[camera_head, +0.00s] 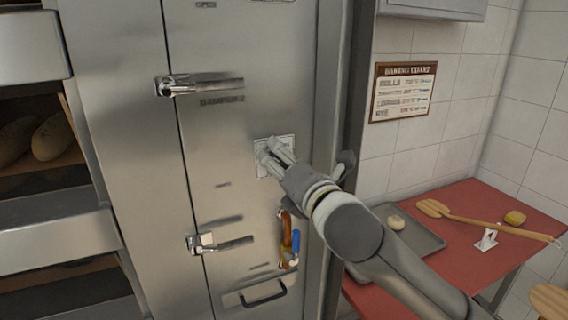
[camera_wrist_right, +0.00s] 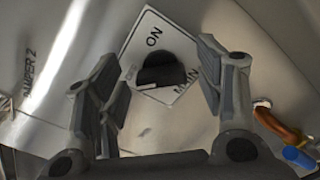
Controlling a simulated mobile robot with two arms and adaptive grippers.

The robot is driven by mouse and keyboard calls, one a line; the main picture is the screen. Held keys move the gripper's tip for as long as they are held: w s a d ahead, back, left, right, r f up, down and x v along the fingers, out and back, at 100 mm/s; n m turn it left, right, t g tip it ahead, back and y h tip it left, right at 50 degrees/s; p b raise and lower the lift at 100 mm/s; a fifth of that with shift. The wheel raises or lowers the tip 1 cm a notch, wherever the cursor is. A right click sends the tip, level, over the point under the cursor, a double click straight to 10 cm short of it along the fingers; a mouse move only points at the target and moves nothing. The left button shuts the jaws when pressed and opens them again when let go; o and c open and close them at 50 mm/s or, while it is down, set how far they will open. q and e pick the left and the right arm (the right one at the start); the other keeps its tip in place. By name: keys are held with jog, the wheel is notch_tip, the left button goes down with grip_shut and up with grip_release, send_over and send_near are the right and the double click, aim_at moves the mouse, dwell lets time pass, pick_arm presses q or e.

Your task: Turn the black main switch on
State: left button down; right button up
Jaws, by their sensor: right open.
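The black main switch (camera_wrist_right: 160,70) is a dark knob on a white plate (camera_wrist_right: 150,38) marked ON and MAIN, on the steel oven front. In the head view the plate (camera_head: 262,168) shows behind my right gripper (camera_head: 272,152), and the knob itself is hidden there. My right gripper is open. In the right wrist view its two fingers (camera_wrist_right: 160,85) stand on either side of the knob, apart from each other with nothing held. I cannot tell whether a finger touches the plate. My left gripper is not in view.
Lever handles (camera_head: 203,86) and (camera_head: 222,244) stick out from the panel, with an orange and blue handled item (camera_head: 288,240) below the plate. A red table (camera_head: 480,215) with a tray (camera_head: 415,240) and wooden peel (camera_head: 480,218) stands right. Bread (camera_head: 50,137) lies in the left oven.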

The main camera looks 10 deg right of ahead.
jog(key=c, duration=1)
